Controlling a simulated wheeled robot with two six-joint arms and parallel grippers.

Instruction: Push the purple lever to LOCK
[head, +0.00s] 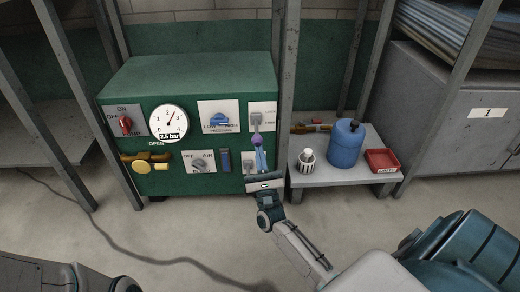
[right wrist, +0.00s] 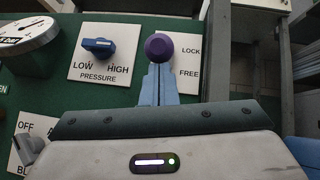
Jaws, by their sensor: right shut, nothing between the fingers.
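The purple lever (head: 257,139) is on the right side of the green panel's front, at a plate marked LOCK above and FREE below. In the right wrist view its round purple knob (right wrist: 158,47) shows left of the word LOCK, with its shaft hidden. My right gripper (head: 260,151) is shut and empty, just below the knob. In the right wrist view its blue fingertips (right wrist: 158,68) meet the knob's lower edge in the picture; I cannot tell whether they touch. My left gripper is not in view.
The panel carries a pressure gauge (head: 169,123), a red switch (head: 125,124), a blue pressure knob (head: 219,119) and a yellow valve (head: 142,166). Grey rack posts (head: 286,90) stand close right of the lever. A blue jug (head: 346,145) and red tray (head: 382,161) are on the low shelf.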

